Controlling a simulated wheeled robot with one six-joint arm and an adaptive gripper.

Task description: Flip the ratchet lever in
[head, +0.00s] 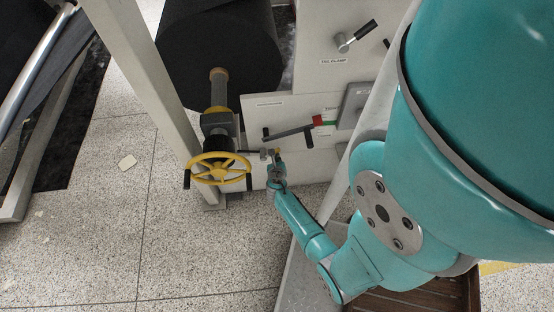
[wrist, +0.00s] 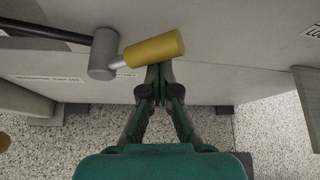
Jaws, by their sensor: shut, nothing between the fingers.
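A small lever with a yellow cylindrical knob (wrist: 154,47) and a grey hub (wrist: 103,54) on a black rod (wrist: 48,32) fills the upper left of the wrist view; I take it for the ratchet lever. In the head view its yellow knob (head: 278,151) shows small, right of the yellow handwheel. My gripper (wrist: 160,74) is shut and empty, its fingertips just below the knob's right half in the wrist view. I cannot tell whether they touch it. In the head view my gripper (head: 278,160) is at the lever; its fingertips are too small to make out.
A yellow handwheel (head: 218,155) with black handles stands left of my gripper. A dark lever (head: 290,133) by a red and green marker (head: 323,121) is above it on the pale panel. A large black roll (head: 215,45) is behind. Speckled floor (head: 95,240) is open at the left.

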